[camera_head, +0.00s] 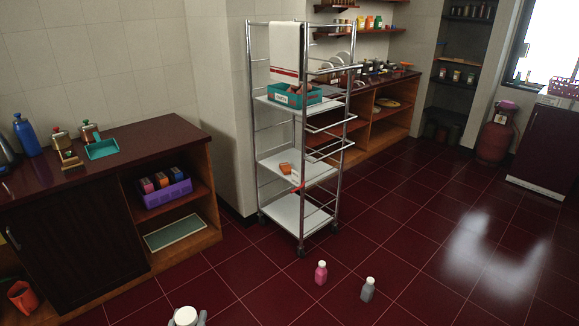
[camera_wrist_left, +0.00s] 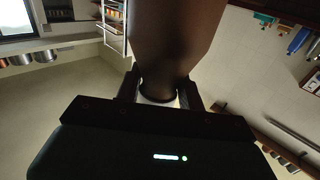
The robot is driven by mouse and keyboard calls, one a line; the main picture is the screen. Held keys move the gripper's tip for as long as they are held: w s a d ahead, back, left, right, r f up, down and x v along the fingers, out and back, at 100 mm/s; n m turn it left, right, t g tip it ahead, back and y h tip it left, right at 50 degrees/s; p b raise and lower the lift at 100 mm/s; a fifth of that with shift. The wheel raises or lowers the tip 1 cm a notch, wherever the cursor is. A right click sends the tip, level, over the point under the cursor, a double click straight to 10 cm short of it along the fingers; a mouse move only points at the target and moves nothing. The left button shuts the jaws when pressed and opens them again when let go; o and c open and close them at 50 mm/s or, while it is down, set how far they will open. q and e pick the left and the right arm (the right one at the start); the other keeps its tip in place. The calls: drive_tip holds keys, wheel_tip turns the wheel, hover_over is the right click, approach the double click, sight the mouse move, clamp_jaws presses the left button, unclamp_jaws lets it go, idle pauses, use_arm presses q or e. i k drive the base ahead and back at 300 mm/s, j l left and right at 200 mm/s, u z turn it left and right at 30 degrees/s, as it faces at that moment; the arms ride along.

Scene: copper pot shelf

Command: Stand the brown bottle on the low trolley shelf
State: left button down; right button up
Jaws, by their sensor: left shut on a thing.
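The brown bottle (camera_wrist_left: 178,35) fills the top middle of the left wrist view, its neck between the fingers of my left gripper (camera_wrist_left: 160,92). In the head view only its white cap (camera_head: 185,315) shows at the bottom edge, with a grey fingertip of my left gripper beside it. The gripper is shut on the bottle near the cap. The rest of the bottle is out of the head view. The metal trolley (camera_head: 303,130) stands to the right and farther off. Its low shelf (camera_head: 292,217) is white and looks bare. My right gripper is not in view.
A pink bottle (camera_head: 321,273) and a grey bottle (camera_head: 368,290) stand on the floor in front of the trolley. The trolley's middle shelf (camera_head: 318,172) holds small orange items; a teal tray (camera_head: 284,101) sits above. A wooden counter (camera_head: 75,205) is at left. Floor at right is clear.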

sight(276, 212)
drive_tip(key=i+j+u, duration=0.1)
drive_tip(key=i, duration=1.6)
